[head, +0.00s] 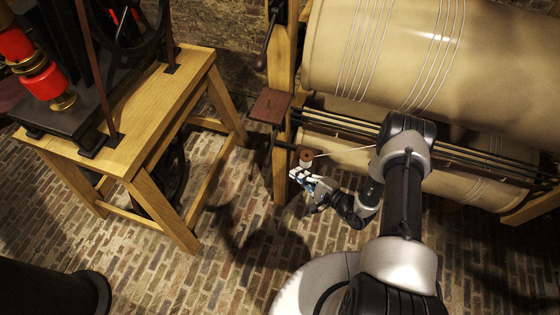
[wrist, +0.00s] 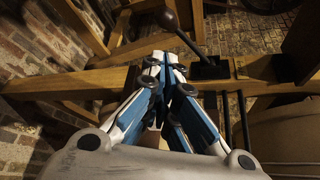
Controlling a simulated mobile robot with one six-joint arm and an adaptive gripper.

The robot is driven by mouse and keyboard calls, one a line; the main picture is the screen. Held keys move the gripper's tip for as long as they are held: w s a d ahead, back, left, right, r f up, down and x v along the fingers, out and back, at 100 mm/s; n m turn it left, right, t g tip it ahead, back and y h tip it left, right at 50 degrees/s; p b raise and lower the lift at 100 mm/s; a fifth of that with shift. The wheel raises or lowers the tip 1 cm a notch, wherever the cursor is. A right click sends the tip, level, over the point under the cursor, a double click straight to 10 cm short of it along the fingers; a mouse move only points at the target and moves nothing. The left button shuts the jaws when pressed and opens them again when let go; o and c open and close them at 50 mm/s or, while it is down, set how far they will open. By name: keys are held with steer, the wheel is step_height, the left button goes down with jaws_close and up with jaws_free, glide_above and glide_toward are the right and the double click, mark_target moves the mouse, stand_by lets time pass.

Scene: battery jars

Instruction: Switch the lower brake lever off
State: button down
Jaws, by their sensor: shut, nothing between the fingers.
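In the wrist view a dark lever with a round knob (wrist: 167,18) rises at a slant from a black base plate (wrist: 208,68) on a wooden beam. I cannot tell whether this is the lower brake lever. In the head view a dark lever with a knob (head: 261,62) shows on the upper part of the wooden post. My gripper (head: 296,174) is beside the post below the drums, and its blue and white fingers show in the wrist view (wrist: 161,62). It is shut and empty. The knob lies beyond the fingertips, apart from them in the picture.
Two large cream drums (head: 400,45) fill the right, with dark rods between them. A spool (head: 306,156) and a brown plate (head: 270,106) sit by the post (head: 281,185). A wooden stand (head: 150,125) with machinery is at left. The brick floor between is clear.

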steer(key=b+x, duration=0.2)
steer(key=x, duration=0.8)
steer(key=shift+b, duration=0.3)
steer(key=shift+a+r, duration=0.1)
steer(key=shift+r, duration=0.15)
steer(key=shift+s+r+p, duration=0.2)
steer(key=shift+p, duration=0.15)
steer(key=shift+s+r+m, duration=0.1)
steer(key=shift+r+m, duration=0.05)
steer(key=shift+m, duration=0.15)
step_height(320, 180, up, 10)
steer(key=s+m+g+p, duration=0.1)
steer(key=m+g+p, duration=0.4)
steer(key=shift+s+a+r+m+g+y, duration=0.2)
steer(key=shift+a+r+m+g+y, duration=0.1)
steer(key=shift+a+m, duration=0.1)
